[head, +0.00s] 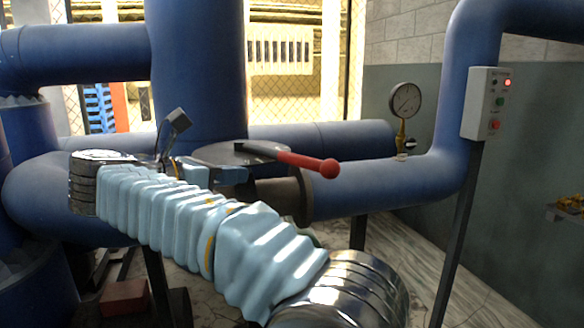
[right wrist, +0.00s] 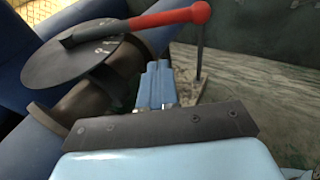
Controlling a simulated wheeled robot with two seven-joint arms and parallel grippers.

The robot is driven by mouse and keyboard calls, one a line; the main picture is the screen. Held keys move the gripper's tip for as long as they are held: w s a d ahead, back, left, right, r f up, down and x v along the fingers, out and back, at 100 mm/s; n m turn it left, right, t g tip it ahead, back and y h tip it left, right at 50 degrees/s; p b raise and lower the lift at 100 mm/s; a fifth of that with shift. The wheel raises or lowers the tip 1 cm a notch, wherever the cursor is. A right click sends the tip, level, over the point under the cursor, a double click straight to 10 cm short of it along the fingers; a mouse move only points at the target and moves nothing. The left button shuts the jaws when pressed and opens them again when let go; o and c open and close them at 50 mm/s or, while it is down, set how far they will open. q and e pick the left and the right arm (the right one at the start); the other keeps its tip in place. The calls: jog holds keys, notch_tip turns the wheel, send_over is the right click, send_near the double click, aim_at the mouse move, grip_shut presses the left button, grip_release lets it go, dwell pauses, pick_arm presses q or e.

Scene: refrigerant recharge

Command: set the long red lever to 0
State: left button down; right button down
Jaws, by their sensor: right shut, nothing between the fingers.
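The long red lever (head: 295,160) sits on a round dark plate (head: 222,153) on the blue pipe. It points right, ending in a red ball knob. In the right wrist view, the lever (right wrist: 165,18) runs from the plate (right wrist: 60,60) to the upper right; small pale marks on the plate are too small to read surely. My left gripper is out of view.
A thick blue pipe (head: 375,185) continues right and bends upward. A control box (head: 485,103) with a lit red lamp is at the right. Open space lies around the knob's near side.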

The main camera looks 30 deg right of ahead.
aim_at(302, 164)
jog(key=shift+s+d+r+m, duration=0.1)
jog(key=shift+s+r+m, duration=0.2)
jog(key=shift+s+r, duration=0.55)
jog(key=shift+w+r, duration=0.1)
jog(key=shift+w, duration=0.05)
jog(key=x, duration=1.4)
jog(key=shift+d+r, duration=0.1)
